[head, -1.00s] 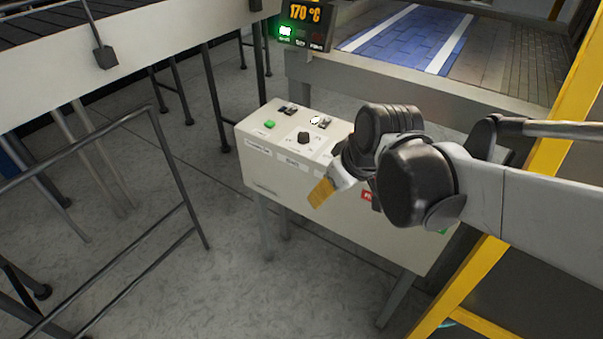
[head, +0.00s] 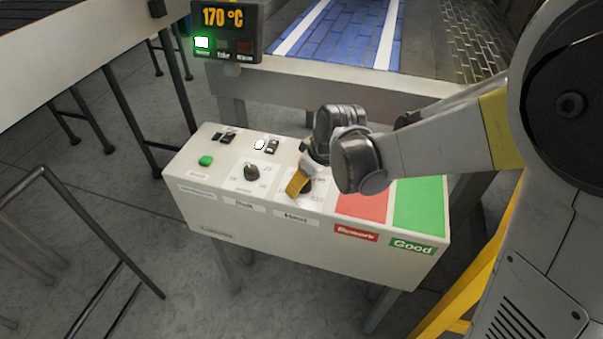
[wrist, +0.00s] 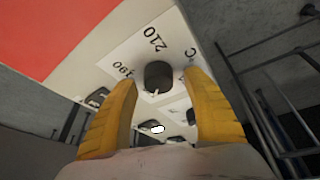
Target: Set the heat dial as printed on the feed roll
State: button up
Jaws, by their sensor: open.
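The heat dial (wrist: 158,76) is a dark round knob in the wrist view, on a white plate marked with "210", "190" and "°C". It lies between the two yellow fingers of my gripper (wrist: 163,110), which are open with gaps on both sides. In the head view my gripper (head: 298,184) is over the section labelled "Heat", and the dial (head: 306,187) is partly hidden behind the finger. A display (head: 228,32) above reads 170 °C, with a lit green light below it. I cannot make out a feed roll in these frames.
The white control box (head: 260,236) also carries a green button (head: 205,161), another dark knob (head: 251,172), small switches (head: 272,146), a red Rework area (head: 362,205) and a green Good area (head: 419,205). A conveyor with a blue strip (head: 335,35) is behind. A dark rail (head: 90,235) stands at left.

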jog(key=shift+w+a+f, duration=0.1)
jog(key=shift+w+f, duration=0.05)
jog(key=shift+f, duration=0.2)
jog(key=c, duration=1.2)
